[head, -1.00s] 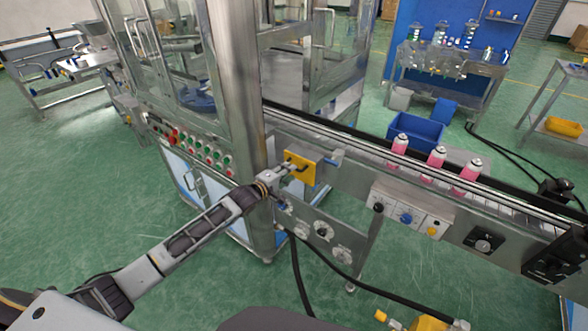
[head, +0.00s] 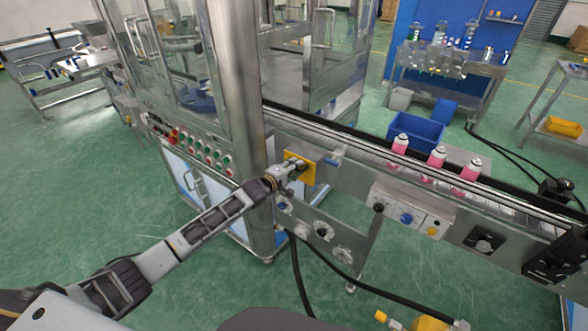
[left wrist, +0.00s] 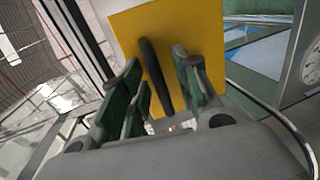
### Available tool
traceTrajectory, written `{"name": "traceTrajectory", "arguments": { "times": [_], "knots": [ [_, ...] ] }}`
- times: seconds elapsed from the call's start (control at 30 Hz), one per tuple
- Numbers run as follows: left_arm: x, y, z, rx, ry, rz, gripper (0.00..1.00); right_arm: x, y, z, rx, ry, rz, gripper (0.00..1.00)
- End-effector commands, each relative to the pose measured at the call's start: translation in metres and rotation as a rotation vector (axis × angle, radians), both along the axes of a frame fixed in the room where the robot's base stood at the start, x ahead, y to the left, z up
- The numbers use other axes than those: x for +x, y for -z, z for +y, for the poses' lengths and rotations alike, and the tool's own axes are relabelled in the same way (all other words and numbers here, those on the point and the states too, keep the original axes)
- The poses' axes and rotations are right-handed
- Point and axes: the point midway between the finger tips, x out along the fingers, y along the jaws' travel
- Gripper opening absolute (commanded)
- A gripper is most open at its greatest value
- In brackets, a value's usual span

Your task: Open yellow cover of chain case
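The yellow cover (head: 309,172) is a flat square plate on the side of the conveyor, beside the steel post. It looks shut. In the left wrist view the yellow cover (left wrist: 206,30) fills the upper middle, with a dark bar handle (left wrist: 157,78) standing out from it. My left gripper (head: 296,164) is in front of the cover and hides part of it in the head view. In the left wrist view its green-padded fingers (left wrist: 160,72) are apart, one on each side of the handle, with gaps visible. My right gripper is in neither view.
The conveyor (head: 350,143) carries several pink cans (head: 435,163) to the right of the cover. A steel post (head: 240,110) stands just left of my left gripper. A control box (head: 408,217) and black cables (head: 325,263) are below and right.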

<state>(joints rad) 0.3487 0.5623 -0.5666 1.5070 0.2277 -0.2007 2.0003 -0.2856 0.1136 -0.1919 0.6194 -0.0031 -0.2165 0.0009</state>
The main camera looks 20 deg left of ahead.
Motion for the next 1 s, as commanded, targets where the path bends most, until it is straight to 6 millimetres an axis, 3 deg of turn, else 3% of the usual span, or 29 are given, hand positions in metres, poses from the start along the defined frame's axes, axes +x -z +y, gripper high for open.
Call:
{"name": "traceTrajectory", "arguments": {
  "times": [0.13, 0.37, 1.0],
  "knots": [
    [-0.0001, 0.0001, -0.0001, 0.000, 0.000, 0.000, 0.30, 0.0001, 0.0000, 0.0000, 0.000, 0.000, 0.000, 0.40],
    [-0.0003, 0.0003, 0.0000, -0.001, 0.000, 0.000, 0.01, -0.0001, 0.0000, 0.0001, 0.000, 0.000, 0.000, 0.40],
    [-0.0021, 0.0035, 0.0001, -0.007, 0.000, -0.014, 0.00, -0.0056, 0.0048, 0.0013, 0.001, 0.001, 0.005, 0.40]
  ]
}}
